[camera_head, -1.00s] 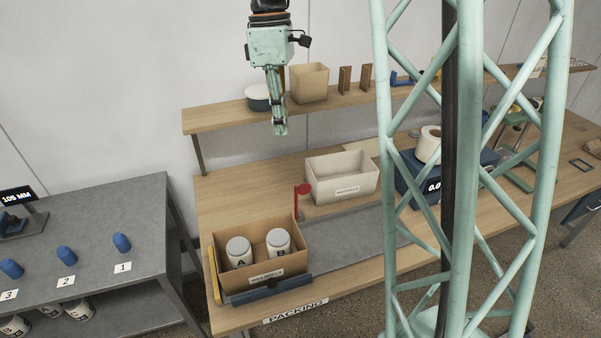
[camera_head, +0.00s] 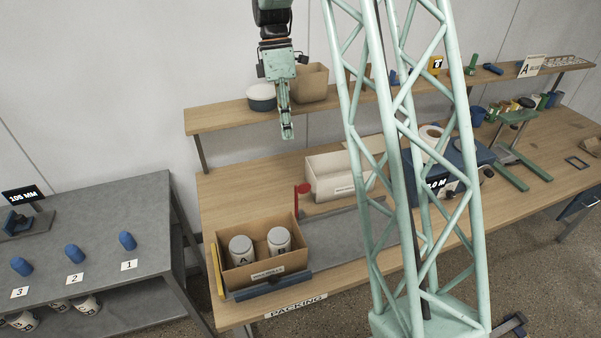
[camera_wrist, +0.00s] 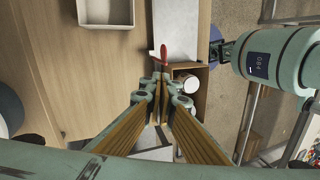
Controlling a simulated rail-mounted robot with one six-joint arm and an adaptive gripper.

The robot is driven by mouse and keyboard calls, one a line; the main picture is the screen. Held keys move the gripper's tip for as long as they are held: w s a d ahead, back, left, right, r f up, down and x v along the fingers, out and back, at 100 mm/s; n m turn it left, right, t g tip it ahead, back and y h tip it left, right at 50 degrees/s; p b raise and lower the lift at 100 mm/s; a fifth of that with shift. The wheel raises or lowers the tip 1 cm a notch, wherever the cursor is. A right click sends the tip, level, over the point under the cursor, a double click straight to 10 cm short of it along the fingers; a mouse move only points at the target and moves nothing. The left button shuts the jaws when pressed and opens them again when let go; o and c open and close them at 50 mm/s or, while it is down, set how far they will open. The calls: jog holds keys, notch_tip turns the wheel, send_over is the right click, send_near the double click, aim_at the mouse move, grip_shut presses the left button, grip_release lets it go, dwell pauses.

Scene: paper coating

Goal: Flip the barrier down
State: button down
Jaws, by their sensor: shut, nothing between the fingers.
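The barrier (camera_head: 302,194) is a red upright piece with a rounded head, standing at the back right corner of a cardboard box on the packing table. It also shows in the wrist view as a small red shape (camera_wrist: 164,54) just beyond my fingertips. My gripper (camera_head: 288,136) is shut and empty, pointing down. It hangs above the table, higher than the barrier in the head view. In the wrist view my fingertips (camera_wrist: 161,78) appear close below the barrier, but height differs and no contact is visible. The barrier's base is partly hidden by the box.
The cardboard box (camera_head: 262,283) holds two white jars, A and B. A cream box (camera_head: 334,188) stands behind a grey strip (camera_head: 345,236). A shelf (camera_head: 225,118) with containers runs behind my gripper. A grey side table (camera_head: 100,226) stands left. My column hides part of the table.

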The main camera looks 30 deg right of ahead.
jog(key=w+d+f+n+g+p, duration=0.1)
jog(key=w+d+f+n+p, duration=0.1)
jog(key=f, duration=0.3)
jog(key=shift+w+d+f, duration=0.4)
jog(key=shift+w+d, duration=0.15)
jog(key=shift+d, duration=0.2)
jog(key=shift+s+f, duration=0.1)
jog(key=shift+f, duration=0.05)
jog(key=s+a+f+p, duration=0.1)
jog(key=s+f+p, duration=0.1)
jog(key=s+f, duration=0.5)
notch_tip(320, 180, down, 2)
jog(key=shift+s+a, duration=0.2)
jog(key=shift+a, duration=0.1)
dwell(0.5)
